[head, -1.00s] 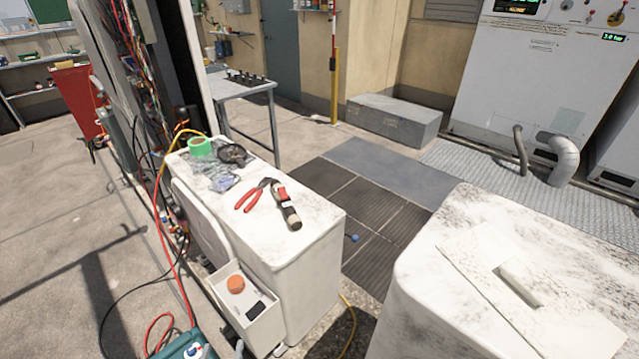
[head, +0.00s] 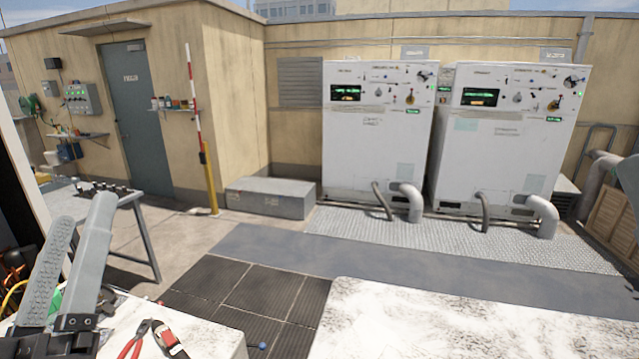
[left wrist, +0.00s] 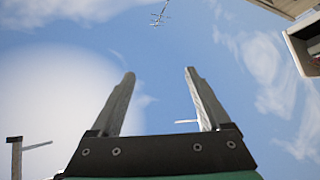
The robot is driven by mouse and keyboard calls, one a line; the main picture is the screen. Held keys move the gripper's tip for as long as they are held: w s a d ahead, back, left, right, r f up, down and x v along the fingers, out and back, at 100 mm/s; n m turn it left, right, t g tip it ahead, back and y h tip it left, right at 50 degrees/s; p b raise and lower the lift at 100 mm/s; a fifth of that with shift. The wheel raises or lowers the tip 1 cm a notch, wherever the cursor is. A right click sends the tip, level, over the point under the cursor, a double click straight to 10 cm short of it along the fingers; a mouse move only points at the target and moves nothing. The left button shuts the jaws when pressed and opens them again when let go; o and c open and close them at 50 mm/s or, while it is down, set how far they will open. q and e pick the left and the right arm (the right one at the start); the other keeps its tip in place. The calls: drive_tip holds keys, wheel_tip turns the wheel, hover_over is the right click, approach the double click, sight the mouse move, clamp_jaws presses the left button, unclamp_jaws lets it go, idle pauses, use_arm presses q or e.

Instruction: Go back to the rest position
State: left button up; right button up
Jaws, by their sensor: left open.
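My left gripper (head: 84,210) stands up at the lower left of the head view, fingers pointing upward and apart. In the left wrist view my left gripper (left wrist: 159,73) is open, with only sky between the two grey fingers. It holds nothing. My right gripper is in neither view.
Red-handled pliers (head: 137,338) and a red and black tool (head: 168,338) lie on a white unit's top (head: 210,340) at the bottom edge. Another white worn top (head: 450,325) fills the lower right. Two white condenser cabinets (head: 378,130) (head: 505,140) stand at the back.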

use_arm(q)
drive_tip(key=s+d+r+m+t+h+p, duration=0.1)
drive_tip(key=s+d+r+m+t+h, duration=0.15)
drive_tip(key=r+m+h, duration=0.2)
drive_tip(key=s+d+r+m+t+h, duration=0.1)
drive_tip(key=s+d+r+m+h, duration=0.25)
drive_tip(key=m, duration=0.25)
wheel_tip(320, 180, up, 38)
drive_tip(key=p, duration=3.7)
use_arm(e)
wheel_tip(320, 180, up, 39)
use_arm(q)
wheel_tip(320, 180, down, 61)
drive_tip(key=b, duration=6)
drive_tip(key=shift+w+a+g+h+b, duration=0.15)
drive_tip(key=shift+w+g+h+b, duration=0.2)
drive_tip(key=shift+w, duration=0.1)
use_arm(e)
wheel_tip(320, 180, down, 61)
